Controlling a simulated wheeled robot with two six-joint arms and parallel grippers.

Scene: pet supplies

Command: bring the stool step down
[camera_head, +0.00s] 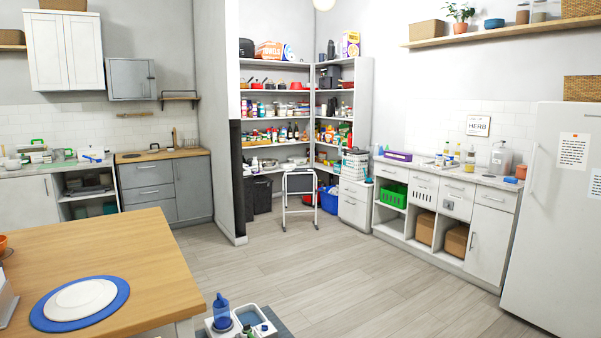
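A light metal step stool (300,193) stands upright on the floor in front of the corner shelves, at the middle of the head view. Its flat top is level and its legs spread to the floor. It is small in the picture, and I cannot make out whether its step is folded up or down. Neither of my grippers is in view.
A wooden-topped table (150,255) with a blue and white round mat (118,299) fills the lower left. A blue bin (330,201) is right of the stool, a dark bin (262,194) left. A wall edge (238,185) juts out left. The grey floor (300,265) ahead is clear.

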